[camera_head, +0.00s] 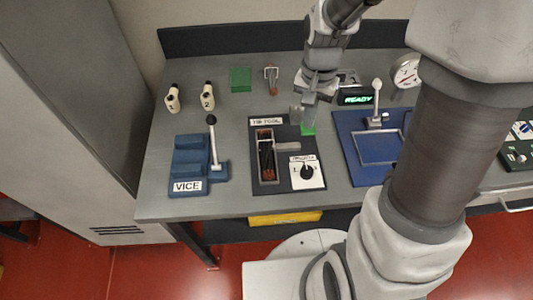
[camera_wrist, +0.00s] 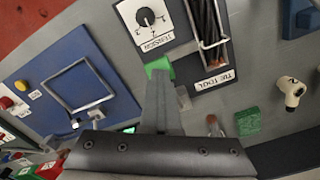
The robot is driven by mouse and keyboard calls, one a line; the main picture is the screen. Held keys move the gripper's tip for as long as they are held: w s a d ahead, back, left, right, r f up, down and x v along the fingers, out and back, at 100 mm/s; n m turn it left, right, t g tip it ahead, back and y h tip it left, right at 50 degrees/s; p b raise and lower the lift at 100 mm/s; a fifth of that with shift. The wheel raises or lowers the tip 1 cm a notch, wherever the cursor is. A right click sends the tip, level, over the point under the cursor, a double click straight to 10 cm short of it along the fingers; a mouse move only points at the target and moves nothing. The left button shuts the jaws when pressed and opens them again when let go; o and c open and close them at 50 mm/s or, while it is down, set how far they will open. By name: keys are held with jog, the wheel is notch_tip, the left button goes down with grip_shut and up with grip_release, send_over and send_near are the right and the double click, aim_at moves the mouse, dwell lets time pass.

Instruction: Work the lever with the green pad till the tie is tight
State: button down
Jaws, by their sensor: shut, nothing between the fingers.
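The tie tool (camera_head: 256,180) is a dark panel on the bench with a "TIE TOOL" label, a framed slot holding a dark and brown cable bundle (camera_head: 266,160), and a white tension dial (camera_head: 306,172). The dial (camera_wrist: 150,20) and bundle (camera_wrist: 207,22) also show in the wrist view. The green pad (camera_head: 308,130) is at the panel's back right; it also shows in the wrist view (camera_wrist: 157,67). My gripper (camera_head: 309,116) is shut and empty, its tips (camera_wrist: 160,76) at or just above the pad. Contact cannot be told.
The blue vice (camera_head: 190,160) with its upright black-knobbed lever stands at left. A blue panel (camera_head: 345,130) with a lever and a READY display (camera_head: 357,99) is at right. Behind are a green block (camera_head: 241,79) and two numbered white pieces (camera_head: 172,98).

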jog(key=shift+d+f+b, duration=0.1)
jog(key=shift+f+b, duration=1.25)
jog(key=shift+f, duration=0.45)
jog(key=shift+r, duration=0.1)
jog(key=r+p, duration=0.1)
jog(key=r, duration=0.1)
jog(key=r+p, duration=0.1)
jog(key=p, duration=0.1)
jog(key=w+r+p, duration=0.1)
jog(key=r+p, duration=0.1)
jog(key=shift+r, duration=0.3)
notch_tip(320, 180, up, 3)
jog(key=p, duration=0.2)
jog(key=shift+r+p, duration=0.15)
jog(key=shift+p, duration=0.2)
